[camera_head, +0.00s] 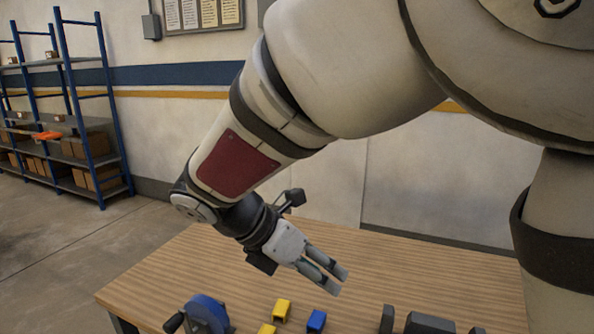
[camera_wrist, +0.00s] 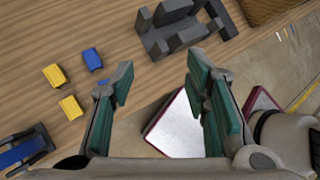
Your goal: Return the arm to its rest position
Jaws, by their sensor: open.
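My arm reaches down from the upper right in the head view, with a dark red panel on its forearm. My gripper (camera_head: 336,282) hangs above the wooden table (camera_head: 190,268), pointing down and to the right. In the wrist view my gripper (camera_wrist: 160,76) has its two green-padded fingers spread well apart, with nothing between them. It touches no object that I can see.
Two yellow blocks (camera_wrist: 55,75) and a blue block (camera_wrist: 92,59) lie on the table. A dark grey fixture (camera_wrist: 182,30) and a blue-and-black device (camera_head: 207,312) stand nearby. Blue shelving (camera_head: 75,110) with boxes stands far left; the floor before it is clear.

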